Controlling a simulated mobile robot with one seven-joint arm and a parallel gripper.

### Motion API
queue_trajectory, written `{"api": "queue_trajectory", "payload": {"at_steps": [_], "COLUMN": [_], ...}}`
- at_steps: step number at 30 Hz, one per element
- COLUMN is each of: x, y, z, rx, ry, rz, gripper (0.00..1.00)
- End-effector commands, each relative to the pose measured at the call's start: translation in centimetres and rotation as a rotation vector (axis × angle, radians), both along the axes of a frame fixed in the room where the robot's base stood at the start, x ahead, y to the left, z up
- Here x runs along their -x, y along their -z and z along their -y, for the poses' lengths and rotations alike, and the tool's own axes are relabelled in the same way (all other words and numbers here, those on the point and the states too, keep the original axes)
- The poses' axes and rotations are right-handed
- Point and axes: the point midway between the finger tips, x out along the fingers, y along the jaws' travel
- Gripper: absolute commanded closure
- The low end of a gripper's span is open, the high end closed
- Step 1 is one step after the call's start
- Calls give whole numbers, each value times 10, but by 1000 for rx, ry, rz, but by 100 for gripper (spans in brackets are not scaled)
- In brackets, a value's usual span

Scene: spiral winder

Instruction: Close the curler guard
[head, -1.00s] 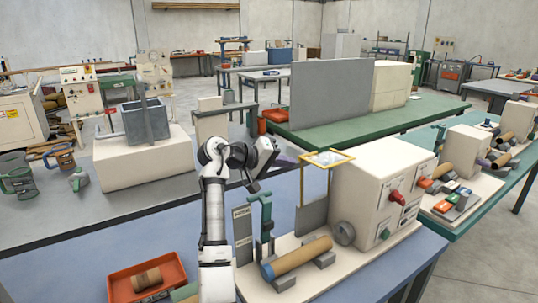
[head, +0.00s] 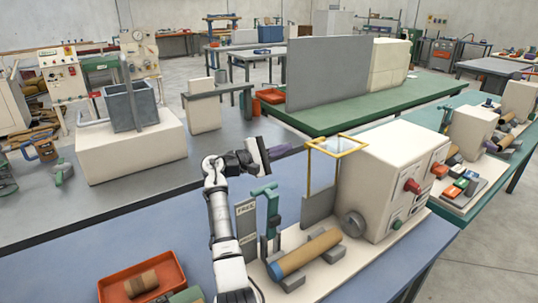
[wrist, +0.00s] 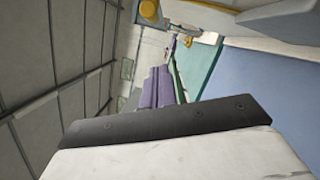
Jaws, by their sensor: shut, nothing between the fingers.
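The curler guard (head: 338,145) is a yellow-framed clear panel. It is raised, lying nearly flat above the roller end of the cream winder machine (head: 385,175), with a yellow post below its left side. Under it, a brown tube (head: 308,251) rests on grey supports. My gripper (head: 288,149) is left of the guard at about the same height, its purple fingers pointing right towards it. In the wrist view the fingers (wrist: 157,80) are together and empty.
A red tray (head: 174,273) with a brown roll sits at the lower left. The blue table (head: 150,225) between is clear. A tall grey panel (head: 335,75) stands behind.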

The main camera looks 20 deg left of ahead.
Motion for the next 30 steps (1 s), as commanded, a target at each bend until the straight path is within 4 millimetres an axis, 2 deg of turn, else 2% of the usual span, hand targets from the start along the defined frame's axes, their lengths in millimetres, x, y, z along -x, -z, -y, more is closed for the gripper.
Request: {"api": "queue_trajectory", "payload": {"at_steps": [4, 6, 15, 30], "x": [-23, -15, -2, 0], "y": [-3, -11, -21, -23], "z": [25, 29, 48, 52], "rx": [-2, -1, -2, -18], "ry": [3, -1, -1, 0], "rz": [0, 0, 0, 11], "gripper": [100, 100, 100, 100]}}
